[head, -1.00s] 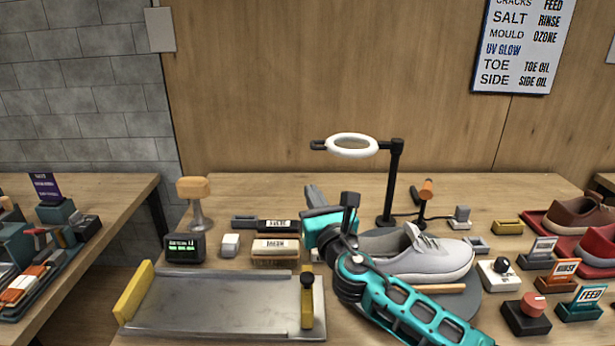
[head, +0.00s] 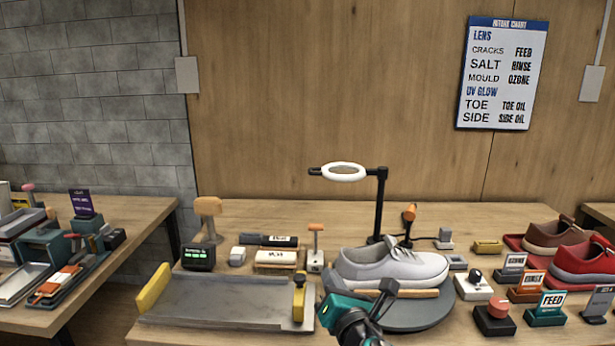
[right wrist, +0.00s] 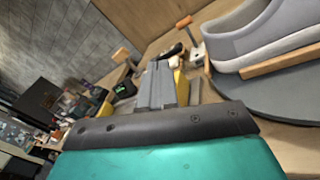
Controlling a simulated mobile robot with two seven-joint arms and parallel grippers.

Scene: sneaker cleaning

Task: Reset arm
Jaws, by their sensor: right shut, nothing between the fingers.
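My right gripper (head: 372,304) is low in the middle of the head view, in front of the grey sneaker. It is shut and empty, and apart from the things on the table as far as I can see. The grey sneaker (head: 392,264) sits on a round dark turntable (head: 420,314), with a wooden strip along its near side. The sneaker also shows at the upper right of the right wrist view (right wrist: 245,40). My left gripper is in neither view.
A metal tray (head: 215,314) with yellow ends lies left of my right gripper. A ring lamp (head: 344,171) stands behind the sneaker. Small labelled blocks, including a FEED block (head: 546,310), and a red shoe (head: 585,262) are at the right. A side table (head: 130,222) stands at the left.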

